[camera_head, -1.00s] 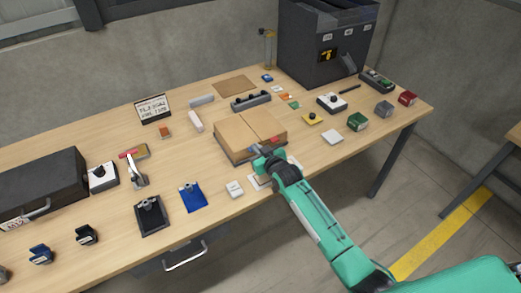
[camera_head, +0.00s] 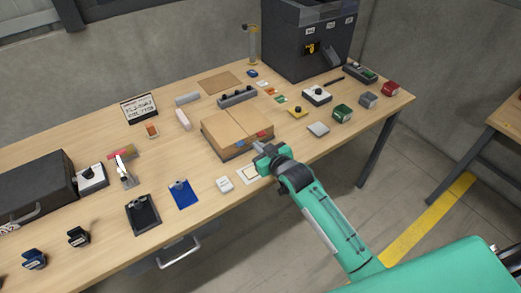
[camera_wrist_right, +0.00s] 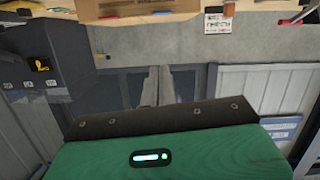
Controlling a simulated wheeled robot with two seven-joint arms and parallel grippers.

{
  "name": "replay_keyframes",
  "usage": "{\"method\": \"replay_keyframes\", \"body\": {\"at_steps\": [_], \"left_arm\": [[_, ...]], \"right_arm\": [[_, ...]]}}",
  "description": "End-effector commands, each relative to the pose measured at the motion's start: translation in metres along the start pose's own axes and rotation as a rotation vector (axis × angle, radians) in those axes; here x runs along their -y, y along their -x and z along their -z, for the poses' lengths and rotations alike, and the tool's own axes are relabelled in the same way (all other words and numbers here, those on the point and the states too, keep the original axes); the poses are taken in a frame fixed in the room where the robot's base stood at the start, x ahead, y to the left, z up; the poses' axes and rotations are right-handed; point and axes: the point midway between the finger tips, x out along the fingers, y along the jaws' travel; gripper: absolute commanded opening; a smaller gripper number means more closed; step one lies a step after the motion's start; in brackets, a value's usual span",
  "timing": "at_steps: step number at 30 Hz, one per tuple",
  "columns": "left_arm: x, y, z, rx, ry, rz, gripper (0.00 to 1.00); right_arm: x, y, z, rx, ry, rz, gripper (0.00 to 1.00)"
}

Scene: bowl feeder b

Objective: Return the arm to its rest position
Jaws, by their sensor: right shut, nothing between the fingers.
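My right arm (camera_head: 335,225) is green and comes in from the lower right. Its dark gripper (camera_head: 260,150) is just right of the cardboard box (camera_head: 228,151), over the table's front side. In the right wrist view the two grey fingers (camera_wrist_right: 157,84) lie side by side, shut, with nothing held. My left gripper is not in view.
A large dark machine (camera_head: 308,42) stands at the back right. Open floor (camera_head: 375,220) lies right of the table.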

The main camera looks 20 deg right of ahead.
Motion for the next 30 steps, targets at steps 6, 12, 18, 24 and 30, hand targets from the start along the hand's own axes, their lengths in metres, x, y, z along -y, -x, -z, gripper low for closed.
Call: {"method": "replay_keyframes", "body": {"at_steps": [6,12,18,24,30], "left_arm": [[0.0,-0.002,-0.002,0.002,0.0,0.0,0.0],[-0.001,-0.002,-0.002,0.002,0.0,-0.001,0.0],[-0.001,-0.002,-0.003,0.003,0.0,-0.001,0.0],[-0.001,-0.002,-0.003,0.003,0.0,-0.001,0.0],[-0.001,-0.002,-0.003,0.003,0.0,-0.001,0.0]], "right_arm": [[0.0,0.008,0.0,0.0,0.0,0.0,0.0],[0.003,0.015,-0.007,0.029,-0.005,0.001,0.0],[0.024,0.073,-0.056,0.242,-0.04,0.003,0.0],[0.043,0.171,-0.108,0.545,-0.086,-0.01,0.0],[0.052,0.243,-0.132,0.753,-0.117,-0.028,0.0]]}}
